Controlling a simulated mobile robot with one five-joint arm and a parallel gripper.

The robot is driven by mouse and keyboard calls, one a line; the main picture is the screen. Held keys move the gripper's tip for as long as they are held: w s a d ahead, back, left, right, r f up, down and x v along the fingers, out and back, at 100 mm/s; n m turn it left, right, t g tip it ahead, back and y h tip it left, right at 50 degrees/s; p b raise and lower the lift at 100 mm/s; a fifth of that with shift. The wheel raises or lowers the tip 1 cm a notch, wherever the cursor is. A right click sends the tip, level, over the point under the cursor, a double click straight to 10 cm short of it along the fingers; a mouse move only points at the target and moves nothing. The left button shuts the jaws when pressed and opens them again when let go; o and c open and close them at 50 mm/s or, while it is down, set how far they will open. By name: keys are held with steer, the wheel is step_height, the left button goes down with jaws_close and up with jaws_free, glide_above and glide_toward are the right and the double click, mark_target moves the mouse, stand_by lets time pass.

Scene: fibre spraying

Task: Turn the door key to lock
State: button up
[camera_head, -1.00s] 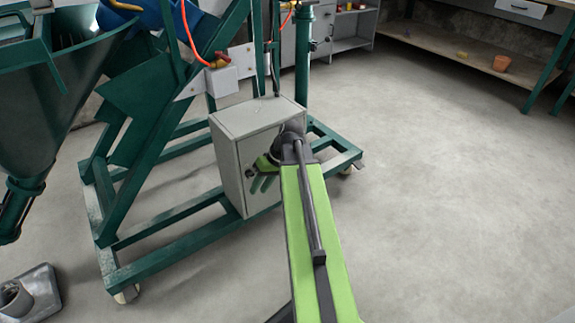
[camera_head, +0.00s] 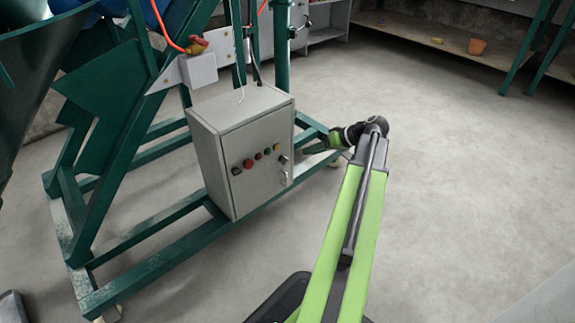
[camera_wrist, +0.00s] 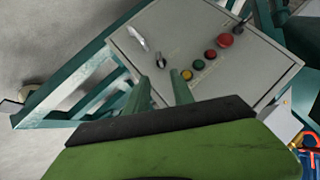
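The grey control box (camera_head: 215,155) stands on the green frame, its door facing me. Two small metal fittings sit near the door's right edge, an upper one (camera_head: 284,159) and a lower one (camera_head: 285,178). They also show in the wrist view as a small dark-and-silver fitting (camera_wrist: 160,60) and a longer bright one (camera_wrist: 138,38). I cannot tell which is the key or how it is turned. My gripper (camera_head: 310,153) is right of the box, apart from the fittings. In the wrist view its two green fingers (camera_wrist: 160,76) are spread, with nothing between them.
A row of buttons, including a red one (camera_wrist: 225,40), and a black knob (camera_wrist: 243,22) is on the door. The green frame (camera_head: 150,265) surrounds the box's base. The floor at right is clear.

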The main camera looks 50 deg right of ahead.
mark_target(284, 161)
steer(key=b+x, duration=0.5)
steer(key=x, duration=0.6)
steer(key=shift+w+f+b, duration=0.25)
steer(key=shift+b, duration=0.15)
steer(key=shift+a, duration=0.15)
jaws_close()
steer(key=shift+d, duration=0.2)
steer(key=shift+a, duration=0.15)
